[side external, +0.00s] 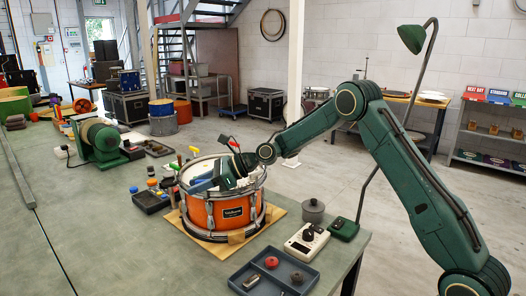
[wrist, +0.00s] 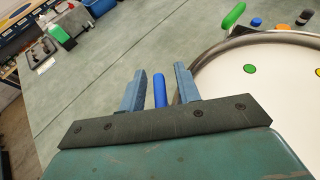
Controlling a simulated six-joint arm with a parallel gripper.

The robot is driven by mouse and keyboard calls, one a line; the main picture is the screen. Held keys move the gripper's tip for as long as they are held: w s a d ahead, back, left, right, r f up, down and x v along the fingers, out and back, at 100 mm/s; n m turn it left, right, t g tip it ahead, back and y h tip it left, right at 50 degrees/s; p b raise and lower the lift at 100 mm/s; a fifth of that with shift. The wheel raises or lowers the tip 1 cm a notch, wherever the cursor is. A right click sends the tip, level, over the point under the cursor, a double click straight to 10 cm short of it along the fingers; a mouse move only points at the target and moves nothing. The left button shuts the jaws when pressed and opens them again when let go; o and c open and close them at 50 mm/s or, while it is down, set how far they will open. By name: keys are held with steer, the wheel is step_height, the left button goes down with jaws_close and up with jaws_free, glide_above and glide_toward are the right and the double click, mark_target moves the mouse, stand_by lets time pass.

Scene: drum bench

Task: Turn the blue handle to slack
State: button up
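The orange drum (side external: 224,213) stands on a wooden board on the bench, its pale drumhead (wrist: 270,95) facing up. The blue handle (wrist: 160,90) stands at the near rim of the drum in the wrist view. My gripper (wrist: 159,72) is open, with one blue-grey finger on each side of the handle and a visible gap on both sides. In the side external view my gripper (side external: 205,184) is low over the drum's left part and hides much of the rim there. I cannot tell the blue handle from the fingers in that view.
A green handle (wrist: 233,15) stands at the rim further off. A grey tray (side external: 273,279) with small parts, a meter box (side external: 306,242) and a grey pot (side external: 313,210) are right of the drum. A green motor unit (side external: 99,139) stands behind left.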

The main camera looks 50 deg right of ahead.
jaws_close()
steer(key=shift+n+g+y, duration=0.3)
steer(key=shift+n+y, duration=0.1)
steer(key=shift+s+a+n+g+y, duration=0.15)
steer(key=shift+n+g+y, duration=0.65)
steer(key=shift+n+g, duration=0.5)
steer(key=shift+s+r+n+g+y, duration=0.1)
steer(key=shift+n+g+y, duration=0.2)
steer(key=shift+n+g, duration=0.45)
jaws_free()
steer(key=shift+m+t+h, duration=0.6)
steer(key=shift+m+t, duration=0.65)
